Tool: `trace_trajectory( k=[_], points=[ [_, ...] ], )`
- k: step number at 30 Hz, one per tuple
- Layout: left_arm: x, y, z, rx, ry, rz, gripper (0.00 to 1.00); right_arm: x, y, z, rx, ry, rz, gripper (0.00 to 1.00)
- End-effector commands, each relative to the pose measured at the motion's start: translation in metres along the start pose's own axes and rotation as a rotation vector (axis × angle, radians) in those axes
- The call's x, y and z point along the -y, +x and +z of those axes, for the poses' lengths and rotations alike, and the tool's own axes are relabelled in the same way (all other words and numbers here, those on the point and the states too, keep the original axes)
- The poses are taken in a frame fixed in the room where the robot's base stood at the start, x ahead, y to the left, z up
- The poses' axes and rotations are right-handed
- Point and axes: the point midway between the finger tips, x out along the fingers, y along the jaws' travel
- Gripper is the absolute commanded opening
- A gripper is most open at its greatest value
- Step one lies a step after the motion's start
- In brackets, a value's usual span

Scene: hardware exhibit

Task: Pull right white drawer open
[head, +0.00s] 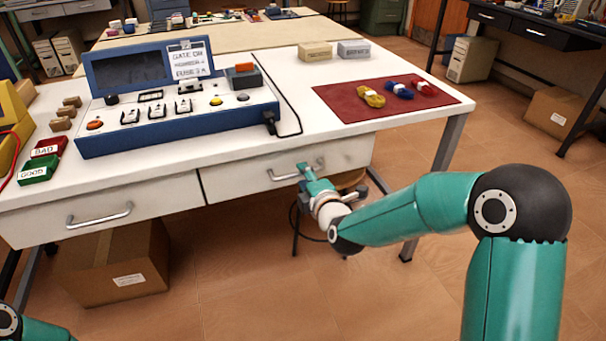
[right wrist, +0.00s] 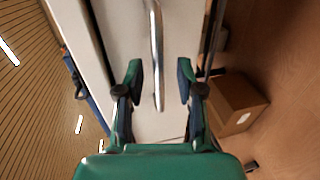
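The right white drawer (head: 238,180) is in the front of the white table, with a metal bar handle (head: 284,176). It looks closed, its front roughly in line with the left drawer (head: 70,214). My right gripper (head: 305,172) is at the right end of this handle. In the right wrist view, the handle (right wrist: 156,60) runs up and down between the two spread fingers of the gripper (right wrist: 160,82), apart from both. Of my left arm only a part shows at the lower left corner of the head view; its gripper is out of view.
A blue control panel (head: 180,122) and a red mat (head: 350,103) with coloured bundles lie on the tabletop. A cardboard box (head: 118,264) stands under the table at left. A stool seat (head: 348,180) is behind my right gripper. The floor in front is clear.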

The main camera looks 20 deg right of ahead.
Motion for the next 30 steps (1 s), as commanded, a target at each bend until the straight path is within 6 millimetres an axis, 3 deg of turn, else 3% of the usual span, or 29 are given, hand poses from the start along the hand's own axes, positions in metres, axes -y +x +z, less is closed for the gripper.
trace_trajectory(
  k=[6, 16, 23, 30],
  points=[
    [0.001, 0.002, 0.000, 0.000, 0.000, 0.000, 0.40, 0.000, 0.020, 0.000, 0.000, 0.000, 0.000, 0.37],
    [0.001, 0.002, 0.000, 0.000, 0.000, 0.000, 0.40, 0.000, 0.023, 0.001, 0.001, 0.000, 0.000, 0.37],
    [0.001, 0.002, 0.000, 0.000, 0.000, 0.000, 0.40, 0.000, 0.023, 0.001, 0.001, 0.000, 0.000, 0.00],
    [0.001, 0.002, 0.000, 0.000, 0.000, 0.000, 0.40, 0.000, 0.023, 0.001, 0.001, 0.000, -0.002, 0.00]
  ],
)
